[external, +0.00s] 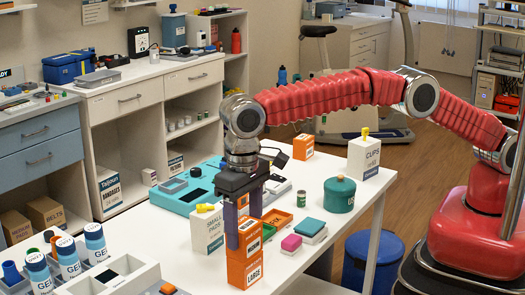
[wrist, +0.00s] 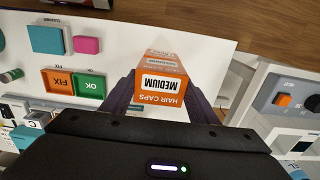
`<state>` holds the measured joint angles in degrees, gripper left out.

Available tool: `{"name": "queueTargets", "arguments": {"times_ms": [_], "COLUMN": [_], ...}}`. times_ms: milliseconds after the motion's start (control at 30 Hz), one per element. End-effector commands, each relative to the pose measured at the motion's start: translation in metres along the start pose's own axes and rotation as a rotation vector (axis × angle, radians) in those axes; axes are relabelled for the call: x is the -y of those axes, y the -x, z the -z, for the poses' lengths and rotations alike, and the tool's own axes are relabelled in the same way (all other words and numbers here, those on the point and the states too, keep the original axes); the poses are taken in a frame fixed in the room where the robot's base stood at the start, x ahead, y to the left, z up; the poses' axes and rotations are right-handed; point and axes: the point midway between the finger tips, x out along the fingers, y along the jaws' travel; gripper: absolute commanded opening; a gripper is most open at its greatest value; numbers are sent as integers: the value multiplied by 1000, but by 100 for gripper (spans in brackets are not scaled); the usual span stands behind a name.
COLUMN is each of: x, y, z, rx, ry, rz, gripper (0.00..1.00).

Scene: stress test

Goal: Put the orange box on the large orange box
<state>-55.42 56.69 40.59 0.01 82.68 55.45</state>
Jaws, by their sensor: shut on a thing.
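The orange box (external: 250,239) is between the fingers of my gripper (external: 244,230), which is shut on it. The wrist view shows its label, HAIR CAPS MEDIUM, on the orange box (wrist: 160,84) between both fingers. The large orange box (external: 245,273), marked LARGE, stands on the white table near its front edge. The held box is upright right above it, roughly lined up. I cannot tell whether the two touch or a small gap is left. In the wrist view the held box mostly hides what lies below it.
A white small pads box (external: 207,232) stands close left of my gripper. A pink block (external: 291,243), a teal block (external: 310,228), a green can (external: 301,199) and a teal pot (external: 339,195) stand to the right. Another orange box (external: 303,147) stands at the back.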

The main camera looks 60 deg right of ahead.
Motion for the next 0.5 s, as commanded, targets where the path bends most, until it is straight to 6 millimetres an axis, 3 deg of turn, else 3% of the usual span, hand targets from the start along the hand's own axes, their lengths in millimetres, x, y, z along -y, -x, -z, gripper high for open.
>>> {"name": "queueTargets", "arguments": {"times_ms": [100, 133, 400, 500], "x": [0, 0, 0, 0], "y": [-2, -2, -2, -2], "z": [0, 0, 0, 0], "rx": [0, 0, 0, 0], "ry": [0, 0, 0, 0], "rz": [0, 0, 0, 0], "gripper": [32, 55, 73, 73]}}
